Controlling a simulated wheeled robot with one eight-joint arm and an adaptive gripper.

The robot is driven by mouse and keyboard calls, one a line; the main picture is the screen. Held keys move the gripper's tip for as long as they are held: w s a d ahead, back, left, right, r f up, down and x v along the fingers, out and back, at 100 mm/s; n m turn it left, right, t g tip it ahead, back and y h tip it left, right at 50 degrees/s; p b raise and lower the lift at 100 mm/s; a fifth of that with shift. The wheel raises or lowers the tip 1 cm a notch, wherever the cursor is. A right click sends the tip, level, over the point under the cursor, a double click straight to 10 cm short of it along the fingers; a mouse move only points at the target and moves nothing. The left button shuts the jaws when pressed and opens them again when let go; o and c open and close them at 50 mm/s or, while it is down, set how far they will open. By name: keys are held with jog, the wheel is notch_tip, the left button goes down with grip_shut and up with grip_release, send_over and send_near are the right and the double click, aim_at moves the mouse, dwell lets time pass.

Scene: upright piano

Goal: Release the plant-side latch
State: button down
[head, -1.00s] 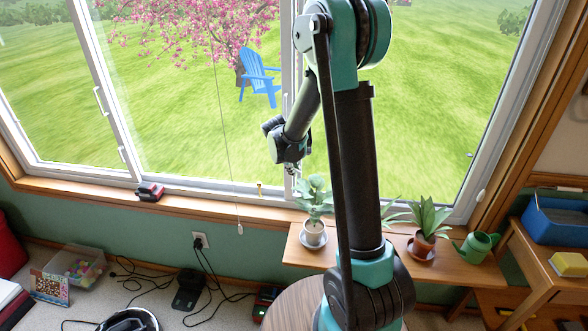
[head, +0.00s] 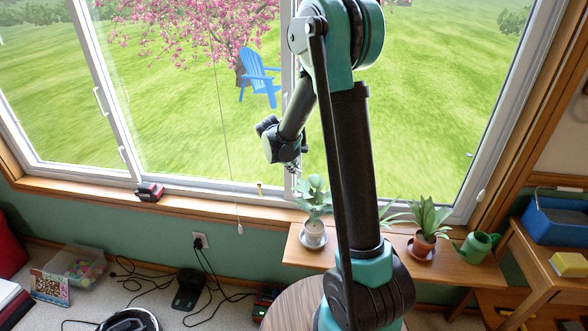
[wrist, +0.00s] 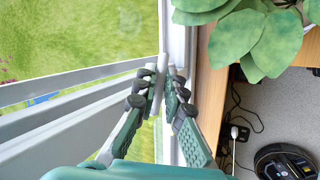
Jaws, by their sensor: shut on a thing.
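A white latch handle (wrist: 161,82) stands on the white window frame, beside the potted plants on the right. In the wrist view, my gripper (wrist: 161,93) has its two dark, ridged fingers closed around this handle. In the head view, my gripper (head: 293,169) is at the lower part of the middle window upright, just above and left of the leafy plant (head: 314,197) in a white pot. The latch itself is mostly hidden behind my gripper there.
The plant's broad leaves (wrist: 259,38) reach close to the right of my fingers. A second plant (head: 428,222) and a green watering can (head: 477,245) stand farther right on the wooden shelf (head: 350,260). A pull cord (head: 239,228) hangs to the left.

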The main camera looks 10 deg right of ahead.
jog(key=shift+a+r+n+g+h, duration=0.1)
jog(key=shift+r+n+g+h, duration=0.25)
jog(key=shift+h, duration=0.75)
jog(key=shift+a+r+n+g+h, duration=0.1)
jog(key=shift+r+n+g+h, duration=0.2)
jog(key=shift+h, duration=0.8)
jog(key=shift+d, duration=0.1)
jog(key=c, duration=1.9)
grip_release()
jog(key=shift+r, duration=0.1)
jog(key=v, duration=1.2)
jog(key=shift+f, duration=0.2)
